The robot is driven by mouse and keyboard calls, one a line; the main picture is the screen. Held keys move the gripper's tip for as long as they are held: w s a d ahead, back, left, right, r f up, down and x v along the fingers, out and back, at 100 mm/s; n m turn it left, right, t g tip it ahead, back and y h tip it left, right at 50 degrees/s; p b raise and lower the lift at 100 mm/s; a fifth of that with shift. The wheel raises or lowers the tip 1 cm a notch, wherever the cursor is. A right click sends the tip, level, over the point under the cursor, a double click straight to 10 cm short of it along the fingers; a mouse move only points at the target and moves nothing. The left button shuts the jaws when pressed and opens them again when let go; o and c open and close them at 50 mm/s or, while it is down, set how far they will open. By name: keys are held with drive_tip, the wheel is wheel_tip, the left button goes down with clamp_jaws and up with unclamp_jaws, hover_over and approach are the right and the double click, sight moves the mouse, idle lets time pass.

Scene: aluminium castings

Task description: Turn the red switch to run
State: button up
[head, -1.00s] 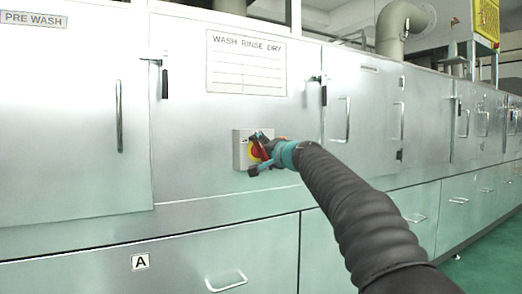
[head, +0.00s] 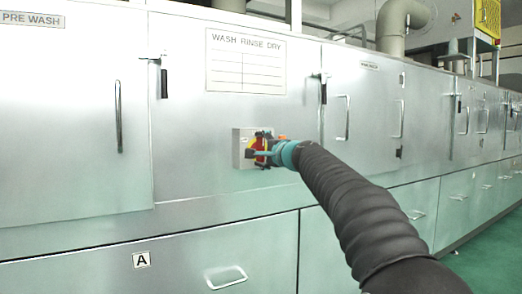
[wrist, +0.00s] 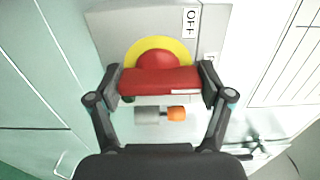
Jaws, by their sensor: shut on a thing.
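The red switch (wrist: 158,80) sits on a yellow disc (wrist: 183,54) on a light grey box (wrist: 112,22), fixed to the machine's metal front. In the wrist view its handle lies across the picture between my fingers. My gripper (wrist: 160,84) is shut on the handle, one finger at each end. In the head view the switch (head: 259,146) is partly hidden behind my gripper (head: 262,150).
A grey cylinder with an orange end (wrist: 175,113) shows below the handle. The "WASH RINSE DRY" sign (head: 246,62) is above the switch box. Door handles (head: 119,116) and a drawer handle (head: 227,278) stick out of the machine front.

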drive_tip(key=o, duration=1.1)
drive_tip(key=shift+s+d, duration=0.25)
drive_tip(key=shift+s, duration=0.15)
drive_tip(key=v, duration=1.1)
